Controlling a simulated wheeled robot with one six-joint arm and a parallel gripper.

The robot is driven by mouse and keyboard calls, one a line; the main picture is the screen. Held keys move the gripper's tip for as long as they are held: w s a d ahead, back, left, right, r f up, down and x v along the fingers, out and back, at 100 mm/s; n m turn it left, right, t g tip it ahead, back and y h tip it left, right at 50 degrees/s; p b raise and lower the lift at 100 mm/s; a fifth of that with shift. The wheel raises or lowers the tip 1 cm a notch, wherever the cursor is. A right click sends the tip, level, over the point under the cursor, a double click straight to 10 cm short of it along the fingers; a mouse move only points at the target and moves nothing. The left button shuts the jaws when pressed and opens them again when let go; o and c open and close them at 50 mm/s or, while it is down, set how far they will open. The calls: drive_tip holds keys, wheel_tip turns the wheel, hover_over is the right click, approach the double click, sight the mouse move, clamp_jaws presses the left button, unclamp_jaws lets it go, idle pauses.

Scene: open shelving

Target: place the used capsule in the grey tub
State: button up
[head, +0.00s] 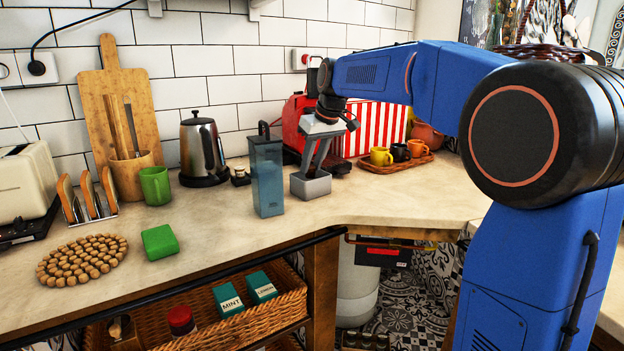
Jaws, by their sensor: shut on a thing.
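The grey tub (312,188) is a small open box on the counter, right of the blue-grey canister and in front of the red machine. My gripper (311,170) points down from above, with its fingertips at the tub's opening. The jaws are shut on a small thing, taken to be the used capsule. The capsule itself cannot be made out between the fingertips or behind the tub's front wall. I cannot tell whether it touches the tub's floor.
The blue-grey canister (267,178) stands close left of the tub. The red machine (298,125) is behind my gripper. A wooden tray (396,165) with several cups lies to the right. The kettle (203,150) is further left. The counter in front of the tub is clear.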

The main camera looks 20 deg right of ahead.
sight(314, 173)
drive_tip(key=shift+f, duration=2.15)
drive_tip(key=shift+f, duration=0.1)
drive_tip(key=o, duration=0.8)
drive_tip(key=shift+c, duration=0.2)
drive_tip(key=v, duration=1.2)
drive_tip(key=s+d+f+m, duration=0.1)
drive_tip(key=s+f, duration=0.7)
drive_tip(key=s, duration=0.4)
drive_tip(key=s+d+f+m+h, duration=0.1)
drive_tip(key=s+d+f, duration=0.1)
drive_tip(key=s+f, duration=0.7)
drive_tip(key=s+d+f+m+h, duration=0.1)
drive_tip(key=s+f+m, duration=0.1)
drive_tip(key=s+f, duration=0.7)
drive_tip(key=s, duration=0.8)
drive_tip(key=shift+s+d+f+t, duration=0.15)
drive_tip(key=shift+d+f+t, duration=0.05)
drive_tip(key=shift+d+t, duration=0.1)
